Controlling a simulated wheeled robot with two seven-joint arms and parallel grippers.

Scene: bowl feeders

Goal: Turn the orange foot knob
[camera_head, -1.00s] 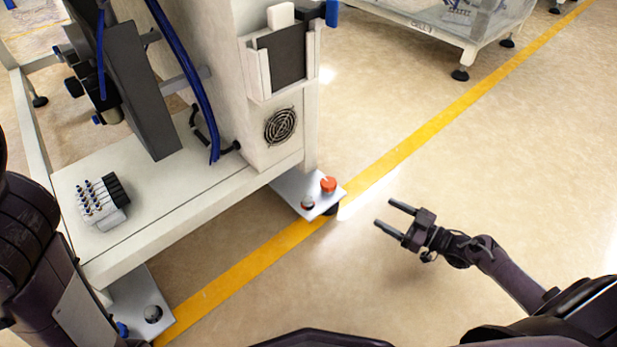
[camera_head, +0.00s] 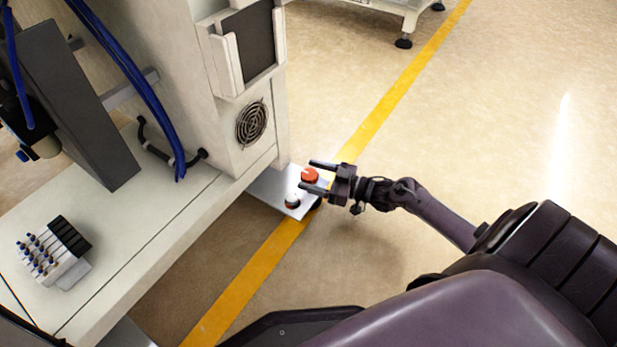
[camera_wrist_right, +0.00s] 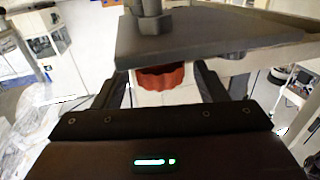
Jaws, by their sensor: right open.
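The orange foot knob (camera_head: 310,175) sits on a light metal foot plate (camera_head: 268,188) at the bottom corner of the white machine. My right gripper (camera_head: 312,175) is open, its two fingers pointing left toward the knob. In the head view the knob shows between the fingertips; whether they touch it I cannot tell. In the right wrist view the ribbed orange-red knob (camera_wrist_right: 166,77) shows between the dark fingers, under a dark grey plate (camera_wrist_right: 200,38) that hides part of it. My left gripper is not in view.
A second, silvery round fitting (camera_head: 291,200) is on the same foot plate. The white machine (camera_head: 250,165) rises to the left, with a fan grille (camera_head: 251,124). A yellow floor line (camera_head: 375,115) runs past the foot. The floor to the right is clear.

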